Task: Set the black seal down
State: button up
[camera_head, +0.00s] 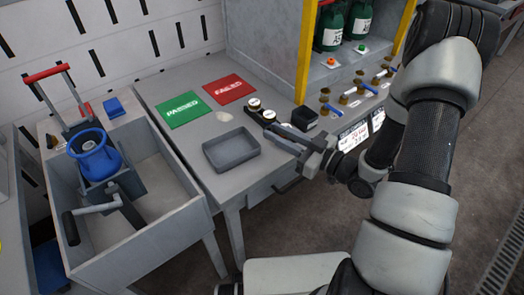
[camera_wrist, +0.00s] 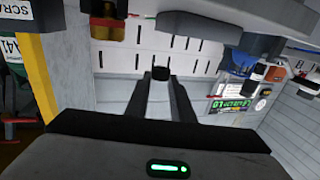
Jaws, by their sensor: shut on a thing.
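My gripper (camera_head: 276,131) reaches in from the right over the grey table (camera_head: 180,93), its fingers pointing left. In the wrist view my gripper (camera_wrist: 160,84) has its two dark fingers a little apart, with a small black piece, the black seal (camera_wrist: 161,73), between their tips. In the head view the seal cannot be made out at the fingertips. Its height above the table is hard to tell.
A grey tray (camera_head: 231,150) lies just left of the fingers. A dark holder with round pale-topped pieces (camera_head: 261,110) stands just behind them, and a black box (camera_head: 304,119) behind right. Green PASSED (camera_head: 186,109) and red FAILED (camera_head: 229,88) mats lie farther back.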

aim_at(276, 158)
notch_tip(276, 158, down, 8)
jog(key=shift+f+b, duration=0.1)
jog(key=shift+b, duration=0.8)
jog(key=shift+f, duration=0.1)
jog(key=shift+f+b, duration=0.15)
jog(key=shift+b, duration=0.15)
jog(key=o, duration=1)
